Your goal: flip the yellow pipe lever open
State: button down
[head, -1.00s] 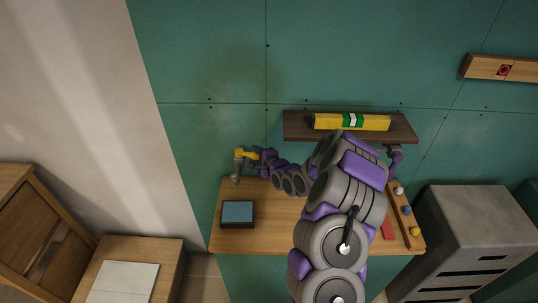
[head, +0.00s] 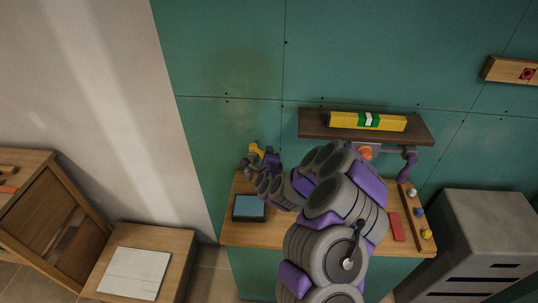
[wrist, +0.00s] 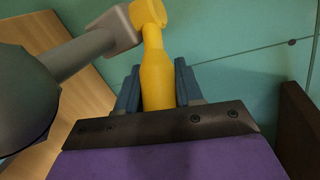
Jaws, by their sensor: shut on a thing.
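The yellow lever (head: 256,149) sits on a grey pipe (head: 250,164) against the green wall, left of the shelf. In the wrist view the yellow lever (wrist: 156,78) runs up from the palm to a rounded yellow hub at the top, which meets the grey pipe (wrist: 85,52). My gripper (wrist: 157,72) has one finger on each side of the lever and is shut on it. In the head view my gripper (head: 270,158) is small and partly hidden by my arm, at the lever's right side.
A dark shelf (head: 312,127) bears a yellow-green level (head: 345,121). Below is a wooden bench (head: 240,232) with a blue-topped tray (head: 249,207), a red block (head: 397,227) and several small knobs. An orange round thing (head: 366,152) shows under the shelf. A grey cabinet (head: 480,220) stands right.

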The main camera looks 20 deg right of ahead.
jog(key=shift+s+a+f, duration=0.1)
jog(key=shift+a+f, duration=0.05)
jog(key=shift+f, duration=0.1)
jog(key=c, duration=0.8)
grip_release()
jog(key=shift+r, duration=0.15)
jog(key=shift+s+r, duration=0.15)
jog(key=shift+s, duration=0.25)
jog(key=p+v, duration=0.4)
jog(key=v, duration=0.4)
jog(key=shift+s+p, duration=0.2)
jog(key=shift+p, duration=0.4)
